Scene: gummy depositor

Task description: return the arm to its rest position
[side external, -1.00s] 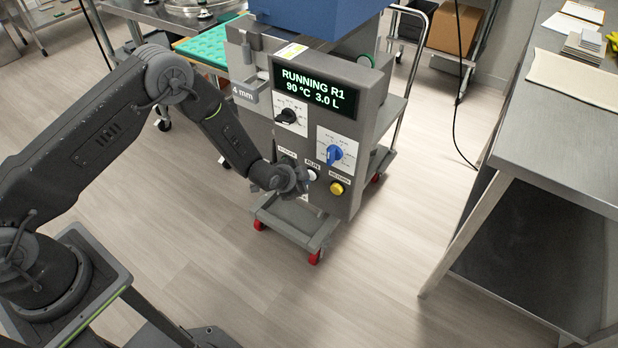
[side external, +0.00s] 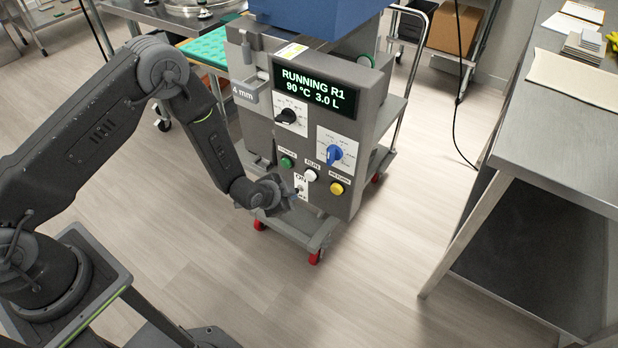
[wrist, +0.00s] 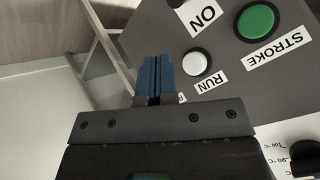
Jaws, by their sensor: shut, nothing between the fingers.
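My gripper (wrist: 157,80) shows in the wrist view with its two blue fingers together and nothing between them. In the side external view my gripper (side external: 286,198) is low in front of the depositor's control panel, just left of the ON switch (side external: 300,187); whether it touches the panel is hard to tell. The depositor (side external: 262,125) is a grey machine on a wheeled base. Its display (side external: 316,88) reads RUNNING R1, 90 °C, 3.0 L. The panel carries a green STROKE button (side external: 287,162), a white RUN button (side external: 310,175) and a yellow button (side external: 336,188).
A black knob (side external: 287,116) and a blue knob (side external: 334,153) stick out from the panel. The blue hopper (side external: 318,17) is on top. A steel table (side external: 560,130) stands at the right. Open floor (side external: 380,260) lies between the depositor and the table.

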